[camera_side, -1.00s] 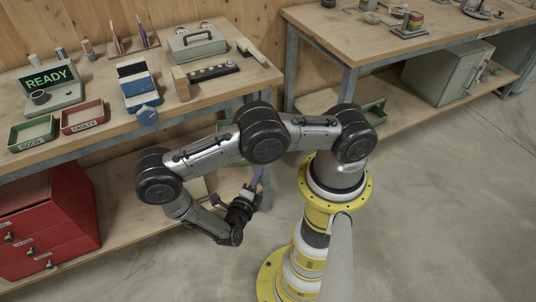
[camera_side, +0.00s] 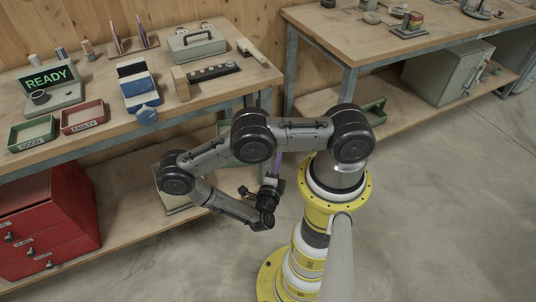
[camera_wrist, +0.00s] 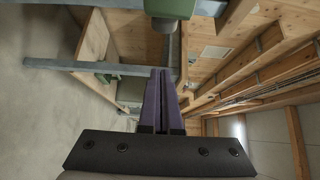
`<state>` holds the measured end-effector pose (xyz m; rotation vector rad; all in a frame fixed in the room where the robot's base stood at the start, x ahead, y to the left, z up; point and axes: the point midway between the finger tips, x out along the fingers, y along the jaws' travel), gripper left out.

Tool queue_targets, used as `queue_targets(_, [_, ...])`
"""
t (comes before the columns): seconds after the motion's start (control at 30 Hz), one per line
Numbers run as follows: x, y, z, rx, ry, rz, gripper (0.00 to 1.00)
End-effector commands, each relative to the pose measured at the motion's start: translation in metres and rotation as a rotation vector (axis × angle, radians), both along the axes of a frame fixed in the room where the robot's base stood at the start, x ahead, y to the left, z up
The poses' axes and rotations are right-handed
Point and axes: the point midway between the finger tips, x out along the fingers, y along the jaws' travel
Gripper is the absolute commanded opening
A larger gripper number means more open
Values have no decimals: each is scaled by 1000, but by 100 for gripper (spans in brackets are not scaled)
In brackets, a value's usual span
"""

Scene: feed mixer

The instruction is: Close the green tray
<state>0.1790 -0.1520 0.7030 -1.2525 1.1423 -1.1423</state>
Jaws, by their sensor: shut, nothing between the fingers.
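A green tray labelled GOOD (camera_side: 33,133) sits on the left bench, beside a red FAULTY tray (camera_side: 82,116). Another green piece (camera_side: 224,128) shows under the bench's right end, partly hidden behind my arm; I cannot tell whether it is a sliding tray or how far out it is. My gripper (camera_side: 278,160) is below bench height near the bench's right end, its purple fingers pointing up. In the wrist view my gripper (camera_wrist: 161,71) is shut and empty. A green block (camera_wrist: 170,8) shows beyond the fingertips, and a green surface (camera_wrist: 130,91) lies left of the fingers.
A red drawer cabinet (camera_side: 45,220) stands under the left bench. A lower wooden shelf (camera_side: 130,232) and a metal bench leg (camera_side: 291,75) are near my arm. A green bin (camera_side: 375,112) sits under the right bench. The concrete floor at right is clear.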

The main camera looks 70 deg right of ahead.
Motion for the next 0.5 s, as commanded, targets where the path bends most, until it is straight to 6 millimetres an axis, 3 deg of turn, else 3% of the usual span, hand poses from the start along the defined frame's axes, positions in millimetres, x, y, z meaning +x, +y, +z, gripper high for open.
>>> queue_targets(0.33, [1, -34, 0, 2, 0, -5, 0])
queue_targets(0.5, [25, -22, 0, 3, -6, 1, 0])
